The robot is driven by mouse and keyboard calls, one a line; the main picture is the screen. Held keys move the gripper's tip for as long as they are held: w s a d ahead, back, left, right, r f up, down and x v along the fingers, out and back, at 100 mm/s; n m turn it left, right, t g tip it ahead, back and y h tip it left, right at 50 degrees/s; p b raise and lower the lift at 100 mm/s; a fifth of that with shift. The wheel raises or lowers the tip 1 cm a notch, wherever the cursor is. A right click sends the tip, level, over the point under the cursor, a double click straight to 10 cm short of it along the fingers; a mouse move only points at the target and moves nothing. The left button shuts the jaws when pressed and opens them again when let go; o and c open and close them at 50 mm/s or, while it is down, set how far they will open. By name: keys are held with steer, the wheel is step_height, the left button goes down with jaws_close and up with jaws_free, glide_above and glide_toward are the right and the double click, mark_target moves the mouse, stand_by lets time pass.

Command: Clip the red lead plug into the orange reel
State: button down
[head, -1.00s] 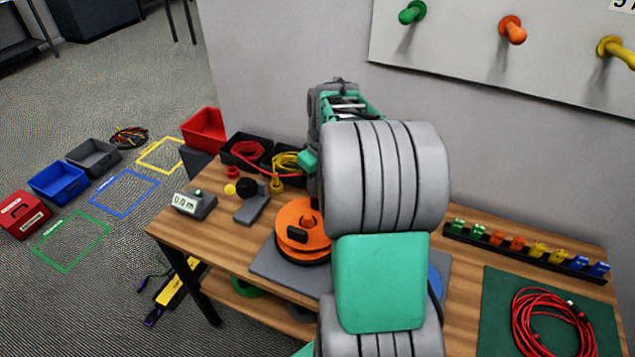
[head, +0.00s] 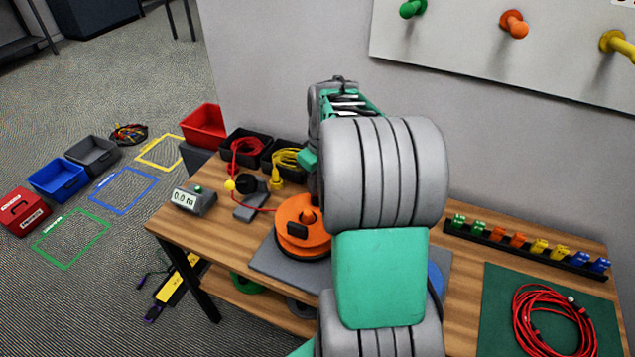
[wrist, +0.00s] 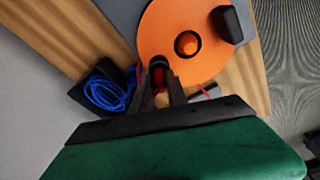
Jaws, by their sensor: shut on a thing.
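The orange reel (head: 292,238) lies flat on a grey mat on the table, with a central peg and a dark block on its top. It also shows in the wrist view (wrist: 158,32). My gripper (wrist: 164,72) is at the reel's edge in the wrist view, its dark fingers shut on the red lead plug (wrist: 170,79), of which only a little red shows. Whether the plug touches the reel, I cannot tell. The red lead (head: 262,209) runs from a black bin past the measuring device to the reel. My arm hides the gripper in the head view.
The measuring device (head: 250,205) with its yellow ball and a display (head: 194,201) stand left of the reel. Black bins (head: 240,143) with red and yellow cables stand behind. A clip rack (head: 525,246) and a green mat (head: 497,310) with coiled red cable lie right.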

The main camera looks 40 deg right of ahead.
steer(key=c, duration=1.2)
jaws_free()
steer(key=shift+c, duration=0.2)
step_height(320, 180, up, 8)
steer(key=s+a+f, duration=0.1)
steer(key=s+a, duration=0.2)
steer(key=a, duration=0.4)
steer(key=s+a+f+m+t, duration=0.1)
steer(key=s+a, duration=0.3)
steer(key=a, duration=0.4)
steer(key=s+a+f, duration=0.1)
steer(key=s+a, duration=0.3)
steer(key=a, duration=0.3)
steer(key=shift+s+a+f+t, duration=0.15)
steer(key=shift+a+f+t, duration=0.05)
steer(key=shift+f+t, duration=0.2)
